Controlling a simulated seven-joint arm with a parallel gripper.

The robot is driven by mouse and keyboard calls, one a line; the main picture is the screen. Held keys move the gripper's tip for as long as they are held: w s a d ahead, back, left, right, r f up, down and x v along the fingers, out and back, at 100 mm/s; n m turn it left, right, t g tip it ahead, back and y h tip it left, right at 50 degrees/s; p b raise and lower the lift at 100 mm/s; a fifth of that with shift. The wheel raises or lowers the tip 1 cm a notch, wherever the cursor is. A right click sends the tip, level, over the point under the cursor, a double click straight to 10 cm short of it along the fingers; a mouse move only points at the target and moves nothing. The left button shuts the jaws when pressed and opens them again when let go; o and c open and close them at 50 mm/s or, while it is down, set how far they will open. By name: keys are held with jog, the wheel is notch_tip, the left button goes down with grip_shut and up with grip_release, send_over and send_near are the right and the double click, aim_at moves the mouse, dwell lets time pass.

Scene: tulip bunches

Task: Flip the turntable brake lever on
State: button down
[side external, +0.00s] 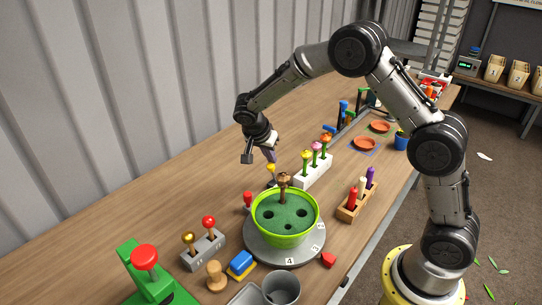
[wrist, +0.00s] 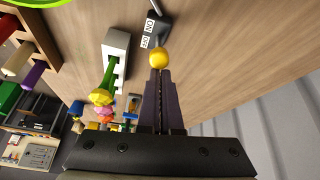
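The brake lever has a yellow ball knob (side external: 271,168) and stands just behind the grey turntable (side external: 287,257). In the wrist view the yellow knob (wrist: 158,59) is right at my fingertips, and the dark lever base (wrist: 154,20) shows beyond it with white ON and OFF labels (wrist: 149,33). My gripper (side external: 270,159) points down just above the knob. Its two dark fingers (wrist: 160,76) are together, with only a thin seam between them. I cannot tell whether they touch the knob. The lever's shaft is mostly hidden.
A green bowl (side external: 283,236) with holes and a brown-topped peg sits on the turntable. A white rack (side external: 313,172) of tulips stands behind it. A wooden rack (side external: 356,202) is at right, a grey block with knobs (side external: 204,250) at left. The table behind my gripper is clear.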

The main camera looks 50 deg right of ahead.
jog(key=shift+a, duration=0.2)
jog(key=w+d+r, duration=0.1)
jog(key=d+r, duration=0.1)
jog(key=d, duration=0.2)
jog(key=a+f+v, duration=0.1)
jog(key=a+v, duration=0.1)
jog(key=v, duration=0.7)
jog(key=shift+s+r, duration=0.1)
jog(key=shift+r, duration=0.05)
